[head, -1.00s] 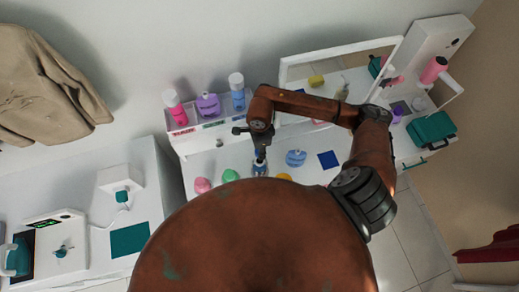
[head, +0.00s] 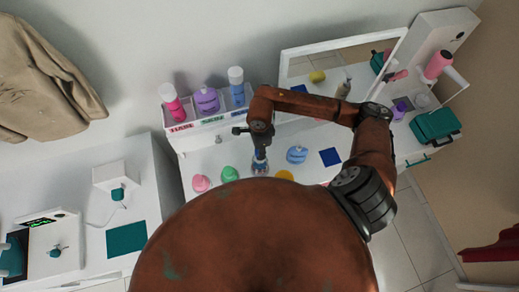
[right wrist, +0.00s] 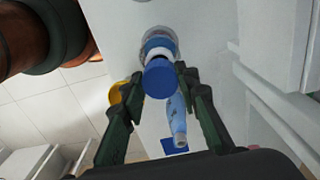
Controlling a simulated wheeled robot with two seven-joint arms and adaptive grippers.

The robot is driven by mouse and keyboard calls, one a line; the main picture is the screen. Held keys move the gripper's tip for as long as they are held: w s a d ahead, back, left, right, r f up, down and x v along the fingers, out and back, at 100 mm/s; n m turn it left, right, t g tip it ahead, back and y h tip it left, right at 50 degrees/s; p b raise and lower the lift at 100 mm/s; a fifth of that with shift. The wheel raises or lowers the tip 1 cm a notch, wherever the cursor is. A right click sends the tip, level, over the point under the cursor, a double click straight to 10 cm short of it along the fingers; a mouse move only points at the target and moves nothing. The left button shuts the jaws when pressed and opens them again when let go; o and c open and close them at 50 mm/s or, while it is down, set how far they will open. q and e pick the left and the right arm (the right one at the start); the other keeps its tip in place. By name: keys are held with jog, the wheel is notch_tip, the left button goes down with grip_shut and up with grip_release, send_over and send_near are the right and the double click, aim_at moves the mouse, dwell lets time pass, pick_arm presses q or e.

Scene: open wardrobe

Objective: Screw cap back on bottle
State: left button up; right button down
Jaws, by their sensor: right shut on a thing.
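My right gripper (head: 261,150) points down over the white dresser top in the head view. In the right wrist view its two fingers (right wrist: 160,78) are shut on a round blue cap (right wrist: 159,80). A bottle (right wrist: 159,45) with a pale neck and clear, bluish body is directly behind the cap. The bottle's base (head: 260,168) shows under the gripper in the head view. The cap lines up closely with the neck, but I cannot tell whether it is seated on it. My left gripper is not in view.
A blue square (head: 330,157) lies to the right.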

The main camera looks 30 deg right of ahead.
jog(key=shift+b, duration=1)
dwell(1.2)
jog(key=shift+f+b, duration=1.55)
jog(key=shift+b, duration=0.15)
jog(key=c, duration=1.4)
grip_release()
notch_tip(320, 180, up, 12)
jog(key=shift+r, duration=0.1)
